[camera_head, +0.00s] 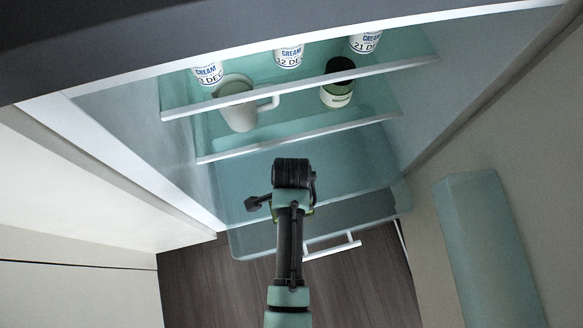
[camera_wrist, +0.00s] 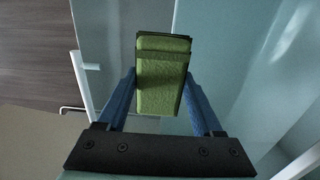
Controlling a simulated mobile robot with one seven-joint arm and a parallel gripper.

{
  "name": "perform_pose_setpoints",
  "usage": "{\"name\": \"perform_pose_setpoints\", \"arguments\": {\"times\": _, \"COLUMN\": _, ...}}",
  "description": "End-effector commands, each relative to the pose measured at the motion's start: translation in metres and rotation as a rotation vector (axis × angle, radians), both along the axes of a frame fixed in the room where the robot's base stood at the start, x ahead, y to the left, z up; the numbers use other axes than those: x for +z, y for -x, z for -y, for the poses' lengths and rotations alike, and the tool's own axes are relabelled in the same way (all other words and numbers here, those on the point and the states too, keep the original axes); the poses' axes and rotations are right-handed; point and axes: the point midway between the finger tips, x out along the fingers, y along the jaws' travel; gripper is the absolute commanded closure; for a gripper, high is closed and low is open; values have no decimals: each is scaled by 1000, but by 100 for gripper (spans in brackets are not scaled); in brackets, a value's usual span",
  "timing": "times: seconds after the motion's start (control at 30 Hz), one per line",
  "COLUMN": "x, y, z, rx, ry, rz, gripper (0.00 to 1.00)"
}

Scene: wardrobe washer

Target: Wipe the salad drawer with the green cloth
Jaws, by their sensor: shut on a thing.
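The salad drawer (camera_head: 250,240) is a translucent teal bin at the bottom of the open fridge in the head view, pulled out over the floor. Its white bar handle (camera_head: 333,245) is at the front. The green cloth (camera_wrist: 163,85) is a folded, thick pad between the blue fingers of my gripper (camera_wrist: 160,77) in the wrist view. My gripper is shut on it. In the head view my wrist is over the drawer and hides most of the gripper and cloth. Whether the cloth touches the drawer cannot be told.
Above the drawer, shelves hold a white jug (camera_head: 239,115), a dark-lidded jar (camera_head: 337,95) and several cream pots (camera_head: 289,56). Their white front edges stick out over the back of the drawer. A fridge wall (camera_head: 130,145) stands at left; the open door (camera_head: 485,245) is at right.

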Motion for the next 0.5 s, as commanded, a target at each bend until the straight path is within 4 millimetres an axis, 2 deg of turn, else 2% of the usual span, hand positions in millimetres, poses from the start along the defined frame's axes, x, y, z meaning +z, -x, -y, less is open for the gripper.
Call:
{"name": "perform_pose_setpoints", "arguments": {"times": 0.03, "x": -13, "y": 0, "z": 0, "rx": 0, "ry": 0, "rz": 1, "gripper": 77}}
{"name": "perform_pose_setpoints", "arguments": {"times": 0.13, "x": -22, "y": 0, "z": 0, "rx": 0, "ry": 1, "rz": 1, "gripper": 77}}
{"name": "perform_pose_setpoints", "arguments": {"times": 0.5, "x": -24, "y": 0, "z": 0, "rx": 0, "ry": 0, "rz": 1, "gripper": 77}}
